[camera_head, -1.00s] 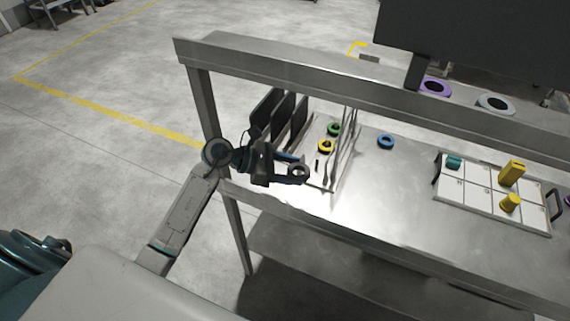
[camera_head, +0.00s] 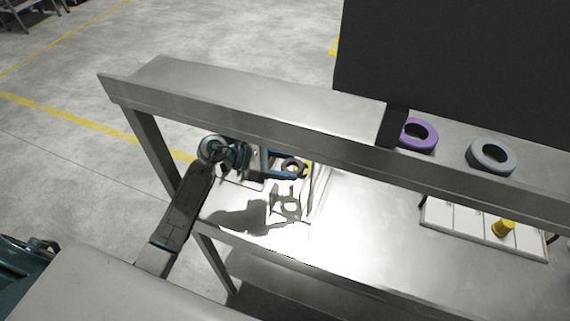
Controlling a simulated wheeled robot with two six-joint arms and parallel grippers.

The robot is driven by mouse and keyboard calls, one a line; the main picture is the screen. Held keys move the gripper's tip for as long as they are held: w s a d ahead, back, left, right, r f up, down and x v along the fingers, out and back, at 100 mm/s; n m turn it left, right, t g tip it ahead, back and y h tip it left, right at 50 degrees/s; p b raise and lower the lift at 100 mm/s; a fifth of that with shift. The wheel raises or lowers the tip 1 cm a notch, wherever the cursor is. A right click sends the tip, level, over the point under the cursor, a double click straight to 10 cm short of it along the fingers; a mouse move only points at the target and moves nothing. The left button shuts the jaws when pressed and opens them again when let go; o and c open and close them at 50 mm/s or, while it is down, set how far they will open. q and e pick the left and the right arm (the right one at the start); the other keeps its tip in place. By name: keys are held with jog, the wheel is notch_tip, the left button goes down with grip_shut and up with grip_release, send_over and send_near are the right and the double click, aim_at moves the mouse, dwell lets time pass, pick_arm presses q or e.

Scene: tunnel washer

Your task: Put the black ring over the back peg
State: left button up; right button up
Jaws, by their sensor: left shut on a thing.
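My left gripper (camera_head: 282,166) is shut on the black ring (camera_head: 294,174) and holds it above the left end of the steel table, below the upper shelf's front edge. A shadow of the gripper and ring falls on the table below, so they are apart from it. A yellow ring (camera_head: 307,170) shows partly behind the black ring, beside the rack's upright dividers (camera_head: 319,190). The back peg cannot be made out; the shelf, the gripper and the ring cover that area. My right gripper is not in view.
The middle table is clear.

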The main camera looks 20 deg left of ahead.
pick_arm(q)
jog(key=shift+s+f+b, duration=0.15)
jog(key=shift+f+b, duration=0.15)
jog(key=shift+f, duration=0.55)
notch_tip(320, 180, down, 3)
jog(key=shift+b, duration=0.75)
jog(key=shift+f, duration=0.6)
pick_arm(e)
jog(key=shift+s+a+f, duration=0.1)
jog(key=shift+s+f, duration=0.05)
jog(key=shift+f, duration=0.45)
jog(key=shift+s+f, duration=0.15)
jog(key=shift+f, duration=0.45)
pick_arm(q)
jog(key=shift+r, duration=0.1)
